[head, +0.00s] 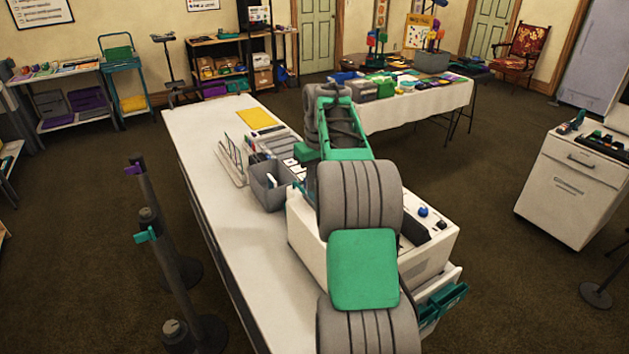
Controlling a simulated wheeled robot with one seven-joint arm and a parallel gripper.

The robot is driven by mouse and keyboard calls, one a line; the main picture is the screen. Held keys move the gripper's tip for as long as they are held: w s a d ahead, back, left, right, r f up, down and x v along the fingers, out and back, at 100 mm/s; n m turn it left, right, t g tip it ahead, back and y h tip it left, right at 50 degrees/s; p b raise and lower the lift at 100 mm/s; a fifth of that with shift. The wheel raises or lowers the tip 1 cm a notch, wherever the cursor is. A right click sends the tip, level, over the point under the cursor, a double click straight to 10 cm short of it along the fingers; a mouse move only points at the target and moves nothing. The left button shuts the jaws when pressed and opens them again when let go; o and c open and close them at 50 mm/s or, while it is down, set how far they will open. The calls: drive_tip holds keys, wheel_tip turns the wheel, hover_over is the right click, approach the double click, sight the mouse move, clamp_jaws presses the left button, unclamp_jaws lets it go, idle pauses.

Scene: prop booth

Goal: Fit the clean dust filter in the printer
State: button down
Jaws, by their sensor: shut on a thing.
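The printer is most likely the white machine (436,244) on the near right end of the long counter. My arm crosses in front of it and hides its middle. A blue knob and dark parts show on its top right, and teal parts (443,301) stick out at its lower right. My grey and green arm reaches up and away over the machine. My gripper is hidden behind my arm links, so its jaws and anything in them do not show. I cannot make out the clean dust filter.
The white counter (190,135) carries a grey bin (267,190), a rack of upright sheets (232,160) and a yellow pad (257,118). Posts (158,245) stand left of it. A white cabinet (570,190) stands right. A cloth-covered table (420,108) is behind. Carpet between is clear.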

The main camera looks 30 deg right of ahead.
drive_tip(key=shift+f+b, duration=1.35)
drive_tip(key=shift+f, duration=0.6)
drive_tip(key=c, duration=1.4)
unclamp_jaws()
drive_tip(key=r, duration=0.2)
drive_tip(key=r+p, duration=0.1)
drive_tip(key=r, duration=0.2)
drive_tip(key=s+r+p, duration=0.1)
drive_tip(key=r, duration=0.1)
drive_tip(key=shift+r, duration=0.35)
